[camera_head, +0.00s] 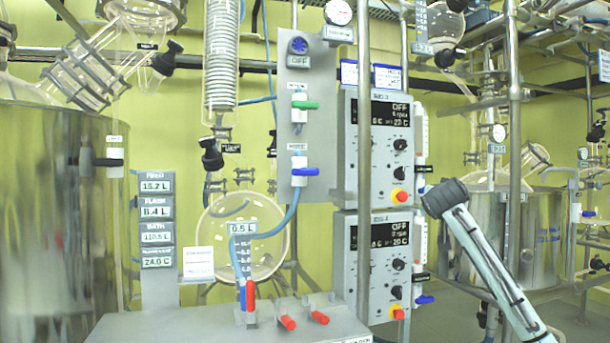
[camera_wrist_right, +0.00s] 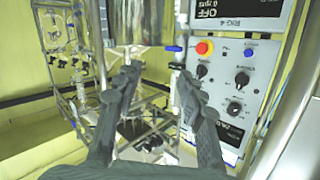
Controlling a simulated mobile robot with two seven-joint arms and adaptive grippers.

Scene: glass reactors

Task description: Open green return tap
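The green tap handle (camera_head: 305,105) is on a white valve body on the grey upright panel (camera_head: 313,150), and the handle points right. The small label above it is too small to read. A blue-handled tap (camera_head: 305,172) sits lower on the same panel. My right arm (camera_head: 490,262) comes in from the lower right in the head view, ending in a dark part well right of the green tap. In the right wrist view my right gripper (camera_wrist_right: 156,88) has its fingers apart with nothing between them. The green tap is not visible there. My left gripper is out of view.
Two controller boxes with red buttons (camera_head: 385,150) stand right of the panel, behind a vertical metal pole (camera_head: 364,110). One box (camera_wrist_right: 235,85) is close beside the right gripper. Red-handled taps (camera_head: 287,322) are on the bench below. A steel vessel (camera_head: 55,220) fills the left.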

